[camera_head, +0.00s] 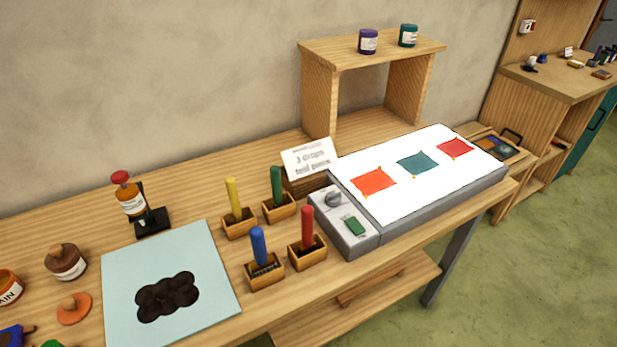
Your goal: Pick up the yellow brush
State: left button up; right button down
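The yellow brush (234,197) stands upright in a small wooden holder (241,226) on the wooden bench. Its yellow handle points up and its lower end is hidden inside the holder. A green brush (276,184) stands in a like holder just to its right. A blue brush (259,247) and a red brush (307,227) stand in holders nearer the front edge. Neither of my grippers shows in the head view.
A pale blue sheet (209,265) with a dark blot lies left of the holders. A bottle (130,200) on a black stand is behind it. A light box (408,200) with coloured squares, a card (309,158) and a shelf (319,95) stand to the right.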

aim_at(230, 183)
jog(key=k+j+z, duration=0.2)
jog(key=j+z, duration=0.2)
jog(key=k+j+z, duration=0.2)
jog(key=j+z, duration=0.25)
jog(key=k+j+z, duration=0.25)
jog(key=z, duration=0.15)
